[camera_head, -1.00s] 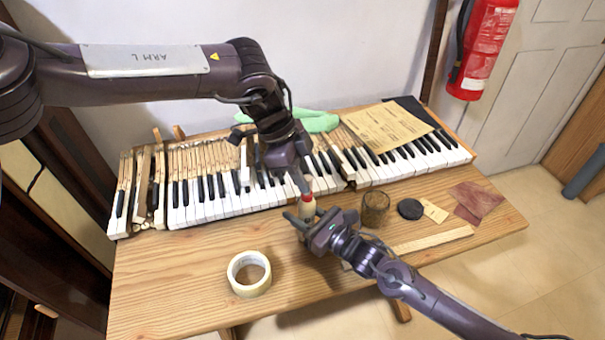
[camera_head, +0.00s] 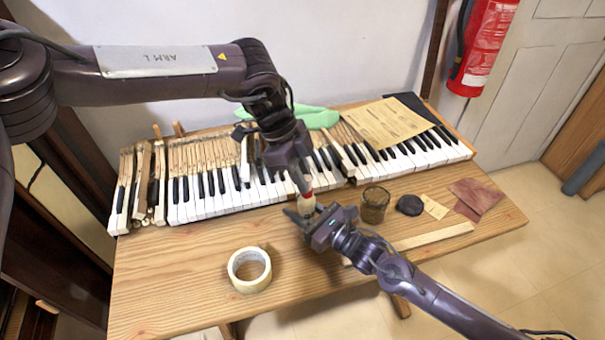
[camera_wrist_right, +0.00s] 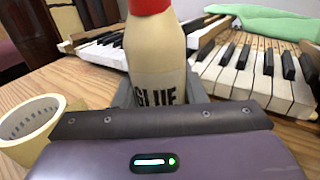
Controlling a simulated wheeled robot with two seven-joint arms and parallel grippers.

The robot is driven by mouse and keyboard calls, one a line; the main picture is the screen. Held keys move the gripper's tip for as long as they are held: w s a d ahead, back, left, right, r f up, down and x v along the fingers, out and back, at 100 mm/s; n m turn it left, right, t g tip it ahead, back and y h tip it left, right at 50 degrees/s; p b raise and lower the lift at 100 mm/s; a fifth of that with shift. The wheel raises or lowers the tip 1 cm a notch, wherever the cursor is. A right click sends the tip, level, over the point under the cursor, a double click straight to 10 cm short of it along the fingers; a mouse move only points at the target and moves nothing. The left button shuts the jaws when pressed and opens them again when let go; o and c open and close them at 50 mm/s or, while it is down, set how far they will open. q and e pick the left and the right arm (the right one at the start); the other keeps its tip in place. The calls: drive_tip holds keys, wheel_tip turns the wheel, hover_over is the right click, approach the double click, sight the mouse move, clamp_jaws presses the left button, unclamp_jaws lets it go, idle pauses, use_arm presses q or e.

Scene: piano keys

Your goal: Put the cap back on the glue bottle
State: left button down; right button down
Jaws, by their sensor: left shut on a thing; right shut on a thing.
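The glue bottle (camera_head: 306,207) is cream-coloured and upright over the bench, in front of the piano keys. In the right wrist view the bottle (camera_wrist_right: 156,58) stands between my fingers with "GLUE" on its label. My right gripper (camera_head: 304,215) is shut on the bottle's body. The red cap (camera_head: 307,194) is at the bottle's top; its lower part (camera_wrist_right: 149,6) shows at the upper edge of the right wrist view. My left gripper (camera_head: 304,186) points down from above and is shut on the cap. Its fingertips partly hide the cap, and I cannot tell how firmly it is seated.
A tape roll (camera_head: 249,283) lies at the front left of the wooden bench (camera_head: 180,285). A glass jar (camera_head: 374,206), a dark round lump (camera_head: 409,205), sandpaper (camera_head: 476,194) and a wood strip (camera_head: 432,239) lie to the right. Piano keys (camera_head: 220,205) run along behind.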

use_arm(q)
drive_tip(key=m, duration=0.1)
drive_tip(key=m+g, duration=0.1)
drive_tip(key=m, duration=0.1)
drive_tip(key=m+g+y, duration=0.1)
drive_tip(key=m, duration=0.1)
drive_tip(key=shift+w+d+f, duration=0.1)
drive_tip(key=shift+w+d, duration=0.05)
drive_tip(key=shift+w, duration=0.1)
drive_tip(key=m+y, duration=0.1)
drive_tip(key=m, duration=0.3)
drive_tip(key=shift+w+d+g, duration=0.1)
drive_tip(key=shift+g, duration=0.3)
drive_tip(key=c, duration=1.3)
unclamp_jaws()
drive_tip(key=shift+r, duration=2.4)
drive_tip(key=shift+c, duration=0.5)
